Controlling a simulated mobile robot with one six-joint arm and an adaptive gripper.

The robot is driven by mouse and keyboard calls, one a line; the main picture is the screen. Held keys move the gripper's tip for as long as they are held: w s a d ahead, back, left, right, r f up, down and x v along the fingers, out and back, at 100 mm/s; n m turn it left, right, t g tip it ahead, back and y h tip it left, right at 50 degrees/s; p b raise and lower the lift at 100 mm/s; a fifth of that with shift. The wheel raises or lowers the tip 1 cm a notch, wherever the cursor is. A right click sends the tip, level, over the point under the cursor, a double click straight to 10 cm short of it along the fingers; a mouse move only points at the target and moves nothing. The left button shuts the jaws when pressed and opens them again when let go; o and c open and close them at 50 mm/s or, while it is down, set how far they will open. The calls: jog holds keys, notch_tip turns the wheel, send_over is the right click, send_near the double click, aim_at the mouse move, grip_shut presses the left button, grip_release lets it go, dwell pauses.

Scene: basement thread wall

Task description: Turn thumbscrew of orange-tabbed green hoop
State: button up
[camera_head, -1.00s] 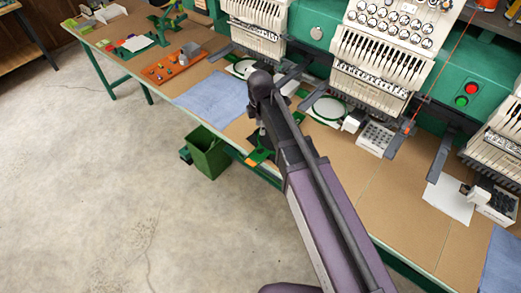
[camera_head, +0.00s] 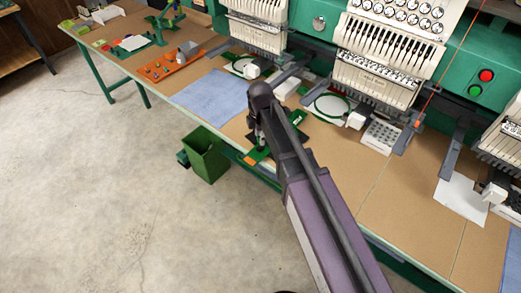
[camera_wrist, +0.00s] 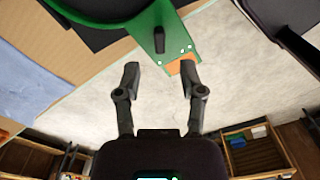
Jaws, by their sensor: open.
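In the wrist view, the green hoop (camera_wrist: 100,20) enters from the top, with a flat green bracket reaching toward my gripper. A dark upright thumbscrew (camera_wrist: 159,40) stands on this bracket. An orange tab (camera_wrist: 183,66) is at the bracket's near end, by the right fingertip. My gripper (camera_wrist: 160,70) is open, its two fingers apart with nothing between them. The thumbscrew appears just beyond the fingertips, roughly centred between them. In the head view, my arm hides most of this hoop and the fingers at the table's front edge.
Embroidery machines line the back of the table (camera_head: 400,185). Another green hoop (camera_head: 333,106) with white fabric sits under a machine. Blue cloth (camera_head: 210,93) lies left of my arm. A green bin (camera_head: 205,155) stands on the floor below the front edge. Open floor lies left.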

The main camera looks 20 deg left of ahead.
aim_at(260, 147)
jog(key=shift+f+b, duration=2.35)
jog(key=shift+f, duration=0.25)
grip_shut()
